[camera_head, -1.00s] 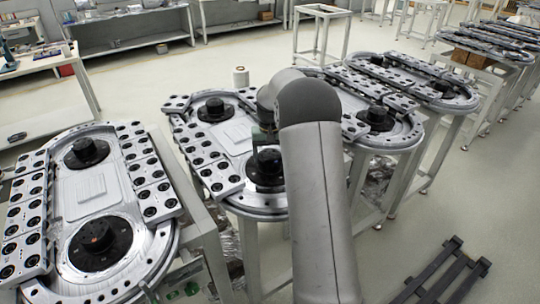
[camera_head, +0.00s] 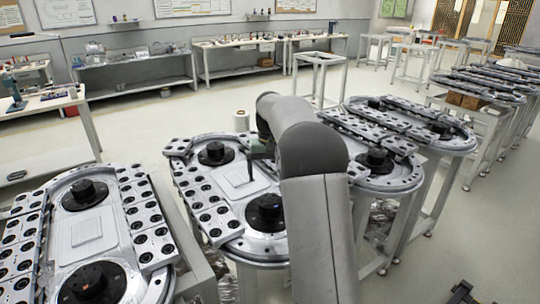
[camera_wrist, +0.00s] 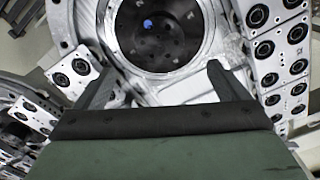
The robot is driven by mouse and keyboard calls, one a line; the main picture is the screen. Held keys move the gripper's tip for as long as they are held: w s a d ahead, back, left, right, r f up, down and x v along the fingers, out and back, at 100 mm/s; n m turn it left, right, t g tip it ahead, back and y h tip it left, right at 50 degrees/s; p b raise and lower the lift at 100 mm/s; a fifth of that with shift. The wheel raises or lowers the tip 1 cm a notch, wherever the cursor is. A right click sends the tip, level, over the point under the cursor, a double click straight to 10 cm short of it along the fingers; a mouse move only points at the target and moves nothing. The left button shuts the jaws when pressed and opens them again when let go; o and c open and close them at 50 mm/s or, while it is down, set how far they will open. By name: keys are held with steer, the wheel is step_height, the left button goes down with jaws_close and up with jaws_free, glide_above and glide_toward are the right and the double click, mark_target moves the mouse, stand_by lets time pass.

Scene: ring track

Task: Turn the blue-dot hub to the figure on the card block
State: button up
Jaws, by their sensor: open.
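In the wrist view a round black hub (camera_wrist: 160,38) with a blue dot (camera_wrist: 148,23) sits in a bright metal ring, beyond my fingertips. My gripper (camera_wrist: 159,68) is open, its two dark fingers wide apart with nothing between them. In the head view my gripper (camera_head: 254,166) hangs over the middle track (camera_head: 200,208), near its pale centre plate (camera_head: 238,180). This track has a front black hub (camera_head: 265,210) and a rear one (camera_head: 215,153). I cannot tell in the head view which has the blue dot. I cannot make out a figure on a card block.
Rows of pale blocks with black rings (camera_wrist: 285,60) flank the hub. Another ring track (camera_head: 85,222) stands at left and one (camera_head: 385,175) at right. Open floor lies at right (camera_head: 470,240).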

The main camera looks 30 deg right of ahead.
step_height(320, 180, up, 7)
steer(key=shift+f, duration=0.2)
stand_by(0.5)
